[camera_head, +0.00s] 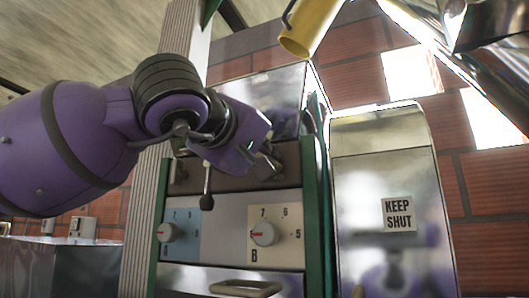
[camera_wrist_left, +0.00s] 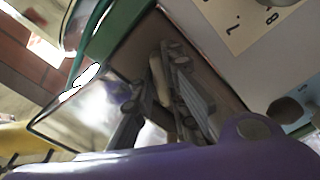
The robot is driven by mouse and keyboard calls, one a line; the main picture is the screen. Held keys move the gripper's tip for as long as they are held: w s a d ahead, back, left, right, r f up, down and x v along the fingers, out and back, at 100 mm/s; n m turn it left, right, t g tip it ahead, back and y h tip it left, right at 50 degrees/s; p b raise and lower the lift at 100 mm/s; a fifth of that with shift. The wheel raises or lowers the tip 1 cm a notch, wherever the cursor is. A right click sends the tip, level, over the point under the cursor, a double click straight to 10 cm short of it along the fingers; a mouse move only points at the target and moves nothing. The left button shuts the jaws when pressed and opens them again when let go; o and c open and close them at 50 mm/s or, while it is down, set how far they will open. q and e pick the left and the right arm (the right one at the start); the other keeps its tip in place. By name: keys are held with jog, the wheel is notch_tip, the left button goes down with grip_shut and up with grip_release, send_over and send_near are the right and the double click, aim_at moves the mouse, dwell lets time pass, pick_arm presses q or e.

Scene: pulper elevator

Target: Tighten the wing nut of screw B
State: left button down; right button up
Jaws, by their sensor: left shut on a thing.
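The machine front has a blue panel with a dial on the left and a beige panel (camera_head: 275,234) marked B with a dial (camera_head: 264,234) on the right. My left gripper (camera_head: 265,164) is at the brown strip above panel B, where it hides most of screw B and its wing nut. In the left wrist view my left gripper (camera_wrist_left: 163,72) has its fingers close together, shut on a pale, narrow piece (camera_wrist_left: 158,66) that seems to be the wing nut. How far the nut is turned cannot be seen. My right gripper is not in view.
A dark ball-ended lever (camera_head: 207,201) hangs beside my gripper. A green post (camera_head: 312,215) and a shiny cabinet labelled KEEP SHUT (camera_head: 398,214) stand to the right. A yellow tube (camera_head: 309,27) is overhead. A drawer handle (camera_head: 245,288) is below the dials.

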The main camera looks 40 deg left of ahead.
pick_arm(q)
jog(key=m+p, duration=0.1)
jog(key=m, duration=0.3)
jog(key=shift+r+m+p, duration=0.1)
jog(key=shift+m+p, duration=0.2)
jog(key=m+p, duration=0.1)
jog(key=m, duration=0.3)
jog(key=shift+d+p, duration=0.1)
jog(key=shift+p, duration=0.2)
jog(key=shift+m+p, duration=0.4)
jog(key=shift+m, duration=0.9)
jog(key=shift+f, duration=0.2)
jog(key=c, duration=1.7)
grip_release()
jog(key=shift+c, duration=0.2)
